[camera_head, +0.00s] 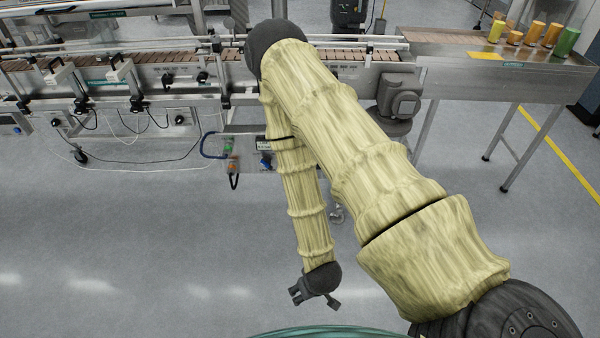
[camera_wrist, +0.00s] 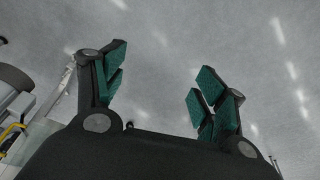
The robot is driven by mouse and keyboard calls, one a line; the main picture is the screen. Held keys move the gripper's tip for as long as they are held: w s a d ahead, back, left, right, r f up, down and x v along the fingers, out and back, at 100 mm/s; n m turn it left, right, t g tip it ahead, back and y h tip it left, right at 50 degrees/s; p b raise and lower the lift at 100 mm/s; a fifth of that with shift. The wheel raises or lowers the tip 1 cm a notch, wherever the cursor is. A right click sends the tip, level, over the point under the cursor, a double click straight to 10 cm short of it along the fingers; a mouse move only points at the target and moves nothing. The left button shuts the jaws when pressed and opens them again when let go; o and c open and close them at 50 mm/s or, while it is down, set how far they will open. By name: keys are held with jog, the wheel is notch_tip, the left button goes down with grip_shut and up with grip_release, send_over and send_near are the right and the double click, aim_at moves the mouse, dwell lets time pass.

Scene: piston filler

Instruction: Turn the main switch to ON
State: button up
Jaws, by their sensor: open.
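A small control box (camera_head: 248,164) is mounted low on the front of the conveyor machine, partly hidden behind my arm. It carries a blue knob (camera_head: 266,162) and green and orange parts at its left. I cannot tell which part is the main switch, or its position. My gripper (camera_head: 314,300) hangs low over the floor, well in front of the box and apart from it. In the wrist view its green-padded fingers (camera_wrist: 160,85) are spread wide with nothing between them. No switch shows in the wrist view.
The conveyor (camera_head: 165,75) runs across the back, with cables hanging below its left part. A steel table (camera_head: 430,48) at the right holds several orange and green containers. A grey motor (camera_head: 400,98) juts out near my arm. The floor (camera_head: 130,250) in front is clear.

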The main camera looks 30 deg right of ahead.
jog(key=w+d+f+m+t+h+b, duration=0.1)
jog(key=w+d+t+b, duration=0.2)
jog(key=w, duration=0.5)
jog(key=w+d+f+t+h+b, duration=0.1)
jog(key=w+d+f+t+b, duration=0.15)
jog(key=w+b, duration=0.4)
jog(key=w+d+f+m+t+h+b, duration=0.15)
jog(key=w+d+b, duration=0.25)
jog(key=w, duration=0.5)
jog(key=w+d+r+m+t+h+b, duration=0.1)
jog(key=w+d+r+h+b, duration=0.1)
jog(key=w+d+b, duration=0.2)
jog(key=w+d+r+t+h+b, duration=0.1)
jog(key=w+d+r+t+b, duration=0.1)
jog(key=w+d+b, duration=0.3)
jog(key=w+d+r+m+t+h+b, duration=0.1)
jog(key=w+d+r+t+h+b, duration=0.1)
jog(key=w+d+b, duration=0.3)
jog(key=shift+w+d+r+m+h, duration=0.1)
jog(key=shift+w+d, duration=0.5)
jog(key=shift+w, duration=0.4)
jog(key=shift+w+d+r+m+h, duration=0.15)
jog(key=shift+w+d, duration=0.45)
jog(key=shift+w, duration=0.35)
jog(key=shift+w+d+f+m+h, duration=0.1)
jog(key=shift+w+d, duration=0.5)
jog(key=shift+w, duration=0.4)
jog(key=shift+r, duration=0.1)
jog(key=c, duration=0.7)
